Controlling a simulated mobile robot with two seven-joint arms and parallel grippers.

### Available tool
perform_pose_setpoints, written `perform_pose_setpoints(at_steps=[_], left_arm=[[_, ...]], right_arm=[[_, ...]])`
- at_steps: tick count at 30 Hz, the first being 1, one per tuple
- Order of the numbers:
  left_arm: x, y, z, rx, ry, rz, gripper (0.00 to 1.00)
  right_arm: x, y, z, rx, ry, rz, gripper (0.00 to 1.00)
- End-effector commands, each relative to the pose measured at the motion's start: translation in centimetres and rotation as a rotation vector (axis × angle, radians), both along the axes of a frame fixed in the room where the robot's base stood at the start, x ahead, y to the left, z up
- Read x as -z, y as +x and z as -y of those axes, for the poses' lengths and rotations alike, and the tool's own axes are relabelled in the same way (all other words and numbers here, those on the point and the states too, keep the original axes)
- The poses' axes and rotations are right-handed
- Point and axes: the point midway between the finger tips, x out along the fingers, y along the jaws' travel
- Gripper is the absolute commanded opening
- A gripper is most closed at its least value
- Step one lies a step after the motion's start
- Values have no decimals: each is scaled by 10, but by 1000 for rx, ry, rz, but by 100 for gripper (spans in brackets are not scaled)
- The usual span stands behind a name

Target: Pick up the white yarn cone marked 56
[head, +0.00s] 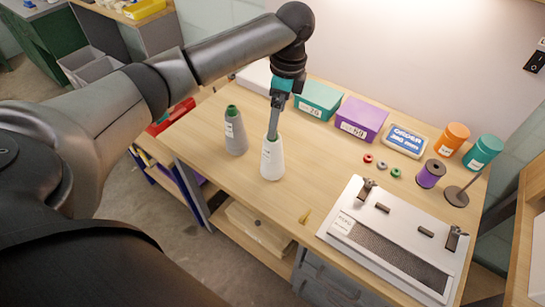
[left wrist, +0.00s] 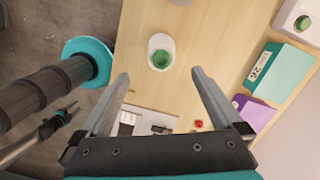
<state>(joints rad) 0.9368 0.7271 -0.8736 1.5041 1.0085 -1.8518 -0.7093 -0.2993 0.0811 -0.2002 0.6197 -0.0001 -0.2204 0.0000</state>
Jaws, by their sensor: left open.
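The white yarn cone (head: 272,162) stands upright near the table's front left edge, with a label too small to read in the head view. In the left wrist view its green-tipped top (left wrist: 160,53) lies ahead of the fingers, roughly midway between them. My left gripper (head: 271,133) points down directly over this cone, its fingers at the cone's top. In the left wrist view the left gripper (left wrist: 158,75) is open with nothing gripped. A dark claw-like part, seemingly my right gripper (left wrist: 62,116), shows at the left there; its jaw state is unclear.
A grey cone (head: 235,135) stands close left of the white one. Teal (head: 318,101) and purple (head: 360,119) boxes line the back. A white loom-like frame (head: 338,225) lies at the right front. Small colored rings (head: 382,166) and a purple spool (head: 431,174) are farther right.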

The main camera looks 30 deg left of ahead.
Motion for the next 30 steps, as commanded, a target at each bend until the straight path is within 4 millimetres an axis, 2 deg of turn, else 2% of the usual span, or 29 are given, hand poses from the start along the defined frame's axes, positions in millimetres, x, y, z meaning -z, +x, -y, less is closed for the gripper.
perform_pose_setpoints(at_steps=[1, 3, 9, 17, 24, 30], left_arm=[[15, -2, -2, -1, 1, -4, 100], [31, -2, -3, -2, 0, -5, 100], [65, -3, -7, -1, 0, -1, 100], [83, -2, -8, -1, -1, 0, 100], [119, -2, -11, 0, 0, 0, 100], [127, -2, -12, 0, 1, 2, 100]], right_arm=[[4, 0, 0, 0, 0, 0, 50], [6, 0, 0, 0, 0, 0, 50], [12, -1, 0, 0, 1, 0, 50], [16, -1, 0, 0, 1, 0, 50], [24, -1, -1, 1, 1, 0, 50], [25, -1, -1, 1, 1, 0, 50]])
